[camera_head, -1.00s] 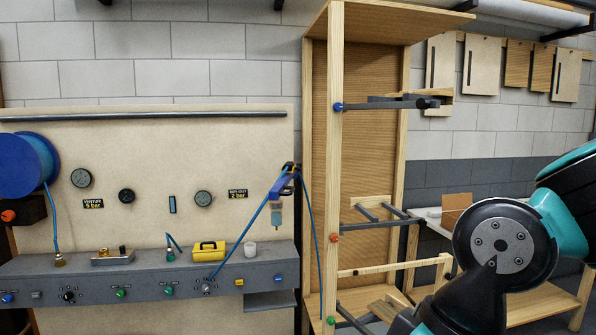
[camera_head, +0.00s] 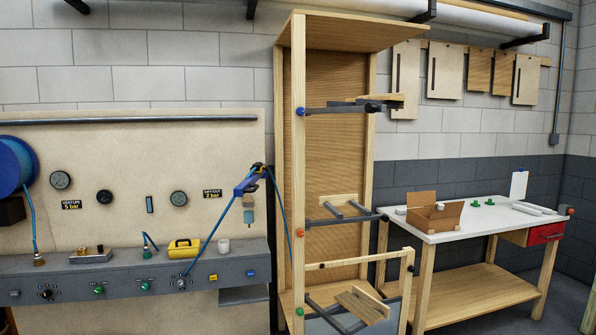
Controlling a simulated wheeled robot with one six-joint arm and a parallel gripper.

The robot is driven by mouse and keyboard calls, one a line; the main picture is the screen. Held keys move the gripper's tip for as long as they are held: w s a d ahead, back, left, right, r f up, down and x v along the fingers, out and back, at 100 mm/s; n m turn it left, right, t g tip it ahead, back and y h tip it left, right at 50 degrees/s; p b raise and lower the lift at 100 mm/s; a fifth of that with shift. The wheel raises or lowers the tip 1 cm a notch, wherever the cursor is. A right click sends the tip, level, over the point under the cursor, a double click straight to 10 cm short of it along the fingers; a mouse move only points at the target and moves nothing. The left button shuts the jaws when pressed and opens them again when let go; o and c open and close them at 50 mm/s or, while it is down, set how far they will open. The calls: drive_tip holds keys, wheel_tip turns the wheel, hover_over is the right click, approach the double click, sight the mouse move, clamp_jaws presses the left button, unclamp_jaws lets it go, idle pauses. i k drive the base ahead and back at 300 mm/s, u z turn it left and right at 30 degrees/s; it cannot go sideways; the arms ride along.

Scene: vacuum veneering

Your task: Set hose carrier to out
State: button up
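A blue arm (camera_head: 247,184) with a dark clamp at its upper end sits at the right edge of the beige panel, beside the wooden frame. It appears to be the hose carrier. A blue hose (camera_head: 212,234) runs from it down left to the grey console, and another length hangs down right toward the frame's post. My gripper is not in view.
The tall wooden frame (camera_head: 298,180) carries dark swing arms with blue, orange and green knobs. The grey console (camera_head: 130,277) with knobs and a yellow case (camera_head: 184,248) stands left. A white-topped bench (camera_head: 465,224) with an open cardboard box (camera_head: 434,216) stands right.

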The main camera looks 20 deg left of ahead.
sight(263, 168)
drive_tip(key=u, duration=0.7)
drive_tip(key=i, duration=0.65)
drive_tip(key=u, duration=1.15)
drive_tip(key=i, duration=1.6)
drive_tip(key=z, duration=0.95)
drive_tip(key=i, duration=0.8)
drive_tip(key=z, duration=0.9)
